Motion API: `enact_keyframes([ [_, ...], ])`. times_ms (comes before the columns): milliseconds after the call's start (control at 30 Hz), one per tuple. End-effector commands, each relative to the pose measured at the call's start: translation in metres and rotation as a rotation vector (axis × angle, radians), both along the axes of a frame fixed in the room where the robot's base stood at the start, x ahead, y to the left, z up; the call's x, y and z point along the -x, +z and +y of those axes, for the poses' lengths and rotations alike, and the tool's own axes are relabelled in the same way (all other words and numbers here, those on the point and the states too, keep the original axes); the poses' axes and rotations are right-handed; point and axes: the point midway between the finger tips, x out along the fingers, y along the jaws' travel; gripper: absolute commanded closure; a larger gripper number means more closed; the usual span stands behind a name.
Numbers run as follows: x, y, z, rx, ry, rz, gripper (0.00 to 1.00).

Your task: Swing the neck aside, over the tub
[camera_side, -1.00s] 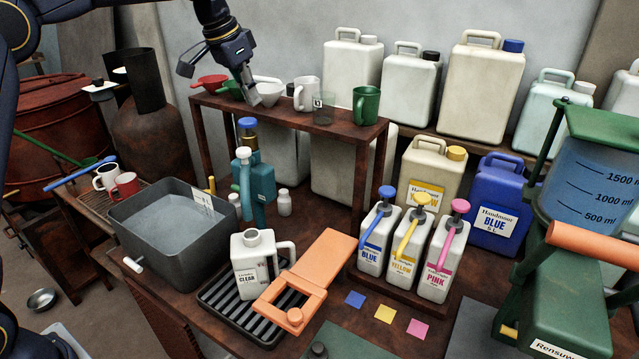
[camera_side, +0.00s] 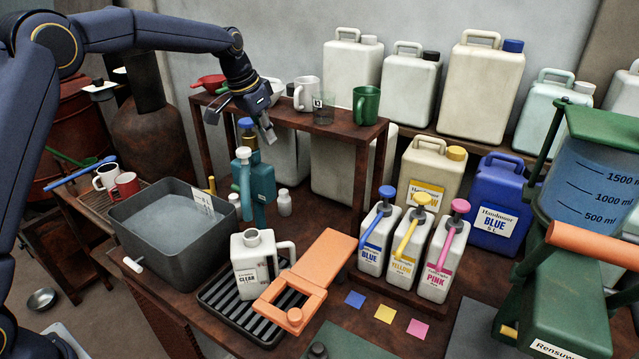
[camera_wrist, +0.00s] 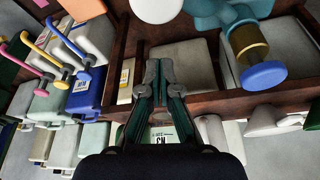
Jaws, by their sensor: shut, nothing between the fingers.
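The teal pump (camera_side: 262,188) stands behind the drip rack, with a brass collar and a blue knob (camera_side: 245,123) on top. Its neck (camera_side: 244,178) has a white cap and points toward the side camera, between the tub and the jug in the picture. In the wrist view the teal body (camera_wrist: 215,15) and blue knob (camera_wrist: 263,76) show at the upper right. The grey tub (camera_side: 150,262) stands left of the pump. My gripper (camera_side: 269,136) is shut and empty, pointing down just right of the blue knob and apart from it. Its fingers (camera_wrist: 158,72) also show in the wrist view.
A white jug (camera_side: 250,270) stands on the black rack (camera_side: 215,302), beside an orange frame (camera_side: 325,258). A brown shelf (camera_side: 340,133) with mugs rises behind the pump. Three pump bottles (camera_side: 405,250) stand to the right. A small white bottle (camera_side: 285,203) is close to the pump.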

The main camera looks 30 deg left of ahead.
Motion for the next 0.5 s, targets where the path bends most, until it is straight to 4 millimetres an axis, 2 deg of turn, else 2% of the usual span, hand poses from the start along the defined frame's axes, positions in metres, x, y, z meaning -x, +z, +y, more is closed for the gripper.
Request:
enact_keyframes([
  [200,0.027,-0.001,0.008,-0.001,0.001,0.000,1.00],
  [500,0.038,-0.002,0.011,0.000,-0.001,0.000,1.00],
])
